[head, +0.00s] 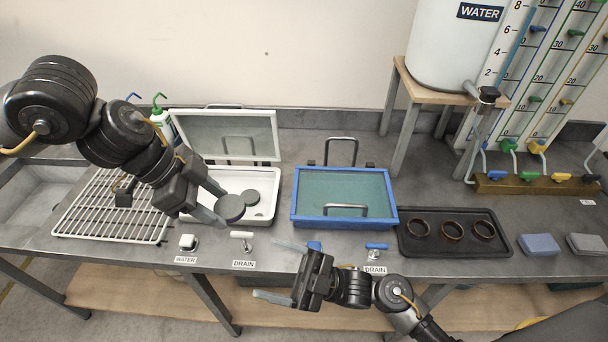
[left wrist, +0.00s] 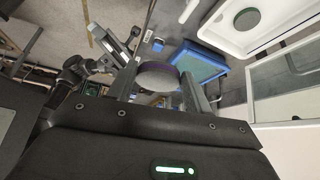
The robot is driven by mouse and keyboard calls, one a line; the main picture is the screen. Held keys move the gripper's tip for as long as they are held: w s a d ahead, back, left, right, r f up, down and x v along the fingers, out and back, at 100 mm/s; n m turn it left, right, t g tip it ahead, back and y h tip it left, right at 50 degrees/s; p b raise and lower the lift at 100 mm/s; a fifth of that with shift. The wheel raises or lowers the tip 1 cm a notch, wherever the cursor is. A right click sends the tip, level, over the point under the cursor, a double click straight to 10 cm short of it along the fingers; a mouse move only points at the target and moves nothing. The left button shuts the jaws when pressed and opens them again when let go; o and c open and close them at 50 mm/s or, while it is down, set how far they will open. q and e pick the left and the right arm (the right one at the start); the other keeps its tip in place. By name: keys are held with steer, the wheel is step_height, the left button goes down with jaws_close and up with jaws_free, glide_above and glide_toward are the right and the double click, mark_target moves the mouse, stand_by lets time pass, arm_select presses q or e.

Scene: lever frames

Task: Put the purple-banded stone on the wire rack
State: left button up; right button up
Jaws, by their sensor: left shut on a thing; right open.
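My left gripper (head: 217,204) is shut on a round grey stone (head: 230,208). In the left wrist view, this purple-banded stone (left wrist: 157,76) sits between the two fingers, with a purple edge showing. In the head view it appears over the front part of the white open-lidded tub (head: 268,212). The wire rack (head: 85,218) lies to the left of the tub, partly behind my left arm, with no stone seen on its visible bars. My right gripper (head: 281,271) is open and empty in front of the bench edge.
A second stone (head: 251,197) lies in the white tub; its band looks green in the left wrist view (left wrist: 247,18). A closed blue-framed tub (head: 296,205) stands right of it. A black tray (head: 446,247) with three brown rings is farther right. Taps line the front edge.

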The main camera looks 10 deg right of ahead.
arm_select(q)
steer(key=shift+w, duration=0.1)
arm_select(e)
step_height(320, 180, up, 8)
steer(key=s+n+g+h, duration=0.1)
steer(key=s+n+g, duration=0.1)
steer(key=n+g, duration=0.6)
steer(key=m+t+h, duration=0.4)
steer(key=m+h, duration=0.5)
steer(key=m, duration=0.5)
glide_toward(235, 205)
steer(key=x, duration=0.8)
steer(key=shift+a, duration=0.25)
steer(key=shift+c, duration=0.2)
steer(key=c, duration=0.9)
arm_select(q)
steer(key=o, duration=1.1)
arm_select(e)
steer(key=shift+c, duration=0.7)
